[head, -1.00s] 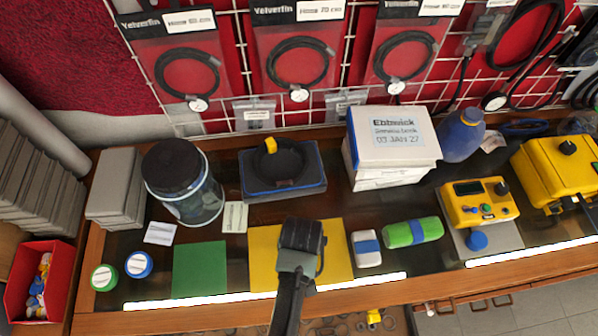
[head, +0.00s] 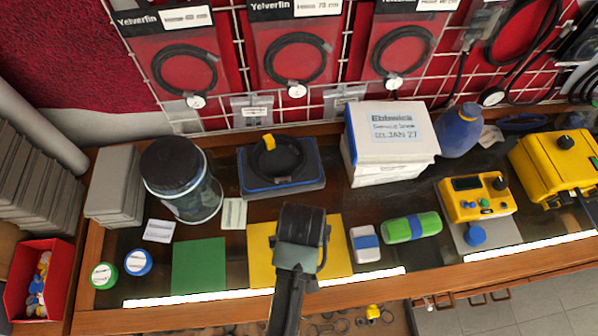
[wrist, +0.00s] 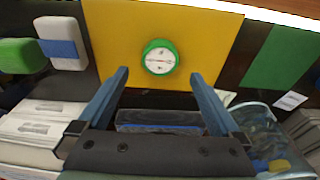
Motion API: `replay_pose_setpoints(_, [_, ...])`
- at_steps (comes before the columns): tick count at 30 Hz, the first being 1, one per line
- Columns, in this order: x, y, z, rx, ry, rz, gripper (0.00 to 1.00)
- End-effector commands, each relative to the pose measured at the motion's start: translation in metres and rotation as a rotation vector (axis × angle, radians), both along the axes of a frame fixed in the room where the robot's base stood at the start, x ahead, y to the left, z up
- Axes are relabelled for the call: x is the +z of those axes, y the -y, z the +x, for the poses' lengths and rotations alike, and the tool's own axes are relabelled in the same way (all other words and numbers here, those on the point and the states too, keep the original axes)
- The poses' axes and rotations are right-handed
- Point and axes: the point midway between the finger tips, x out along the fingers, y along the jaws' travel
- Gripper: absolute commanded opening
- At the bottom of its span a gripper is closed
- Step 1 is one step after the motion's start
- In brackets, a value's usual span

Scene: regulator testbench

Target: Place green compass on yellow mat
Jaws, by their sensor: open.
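In the wrist view a round green compass (wrist: 160,57) with a white dial lies face up on the yellow mat (wrist: 115,25), near the mat's edge. My gripper (wrist: 160,73) is open above it, with the compass centred just beyond the fingertips and a gap on each side. In the head view my gripper (head: 301,228) hangs over the yellow mat (head: 260,270), and my arm hides the compass there. Another round green-rimmed piece with a white face (head: 104,276) lies at the table's left end.
A blue-rimmed round piece (head: 138,263) and a green mat (head: 198,267) are to the left. A white-blue block (head: 364,244) and green roll (head: 411,227) are right of the yellow mat. Behind stand a jar (head: 181,180), a blue-edged tray (head: 310,180) and white boxes (head: 388,145).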

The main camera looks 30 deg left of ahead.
Motion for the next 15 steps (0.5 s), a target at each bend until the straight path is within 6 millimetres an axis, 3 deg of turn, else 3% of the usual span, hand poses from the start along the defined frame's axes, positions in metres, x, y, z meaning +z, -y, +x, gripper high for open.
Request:
replay_pose_setpoints(7, [0.045,0.004,-0.005,-0.001,0.002,0.001,1.0])
replay_pose_setpoints(15, [0.06,0.005,-0.008,-0.001,-0.002,0.0,1.0])
